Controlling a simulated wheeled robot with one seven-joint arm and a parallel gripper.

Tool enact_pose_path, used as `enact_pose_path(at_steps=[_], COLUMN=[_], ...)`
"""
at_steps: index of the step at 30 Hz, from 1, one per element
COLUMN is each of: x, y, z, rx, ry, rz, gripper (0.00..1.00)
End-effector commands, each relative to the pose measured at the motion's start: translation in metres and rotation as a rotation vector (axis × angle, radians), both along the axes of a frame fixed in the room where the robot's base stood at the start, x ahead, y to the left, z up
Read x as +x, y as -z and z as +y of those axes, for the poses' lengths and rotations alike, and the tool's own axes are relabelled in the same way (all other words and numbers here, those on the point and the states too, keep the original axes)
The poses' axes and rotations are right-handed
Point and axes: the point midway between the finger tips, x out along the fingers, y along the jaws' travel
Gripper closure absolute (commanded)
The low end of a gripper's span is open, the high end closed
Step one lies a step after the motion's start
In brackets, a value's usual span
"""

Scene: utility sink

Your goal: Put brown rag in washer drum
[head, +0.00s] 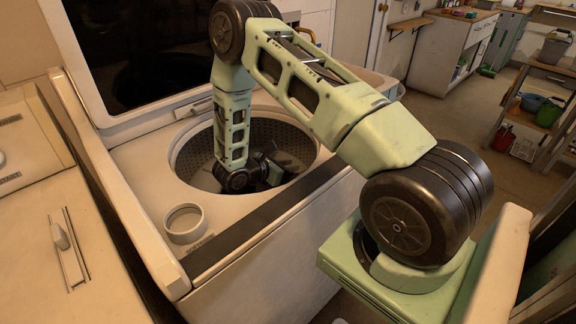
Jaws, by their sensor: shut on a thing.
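The top-loading washer (262,270) stands open, with its lid raised at the back. Its round drum (300,145) has a perforated metal wall. My arm reaches down through the opening. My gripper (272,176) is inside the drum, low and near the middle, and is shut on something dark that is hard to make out. The brown rag cannot be told apart there; the wrist and the drum's shadow hide most of what is in the jaws. No brown rag shows elsewhere in view.
A small round dispenser cup (184,222) sits on the washer top at the front left corner. Another machine with a control panel (62,235) stands close on the left. The raised lid (120,50) bounds the back. Floor (455,120) is open to the right.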

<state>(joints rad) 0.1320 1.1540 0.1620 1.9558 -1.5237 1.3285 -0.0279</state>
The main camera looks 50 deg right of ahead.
Motion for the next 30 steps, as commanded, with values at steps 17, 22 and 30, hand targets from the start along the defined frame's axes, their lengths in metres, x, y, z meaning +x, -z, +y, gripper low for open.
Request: enact_pose_path(at_steps=[17, 22, 30], x=[0.0, 0.0, 0.006], y=[0.002, -0.013, -0.026], z=[0.0, 0.0, 0.046], rx=[0.001, 0.002, 0.001], ry=[-0.001, 0.0, -0.006], rz=[0.0, 0.0, -0.002], gripper=[0.57, 0.57, 0.57])
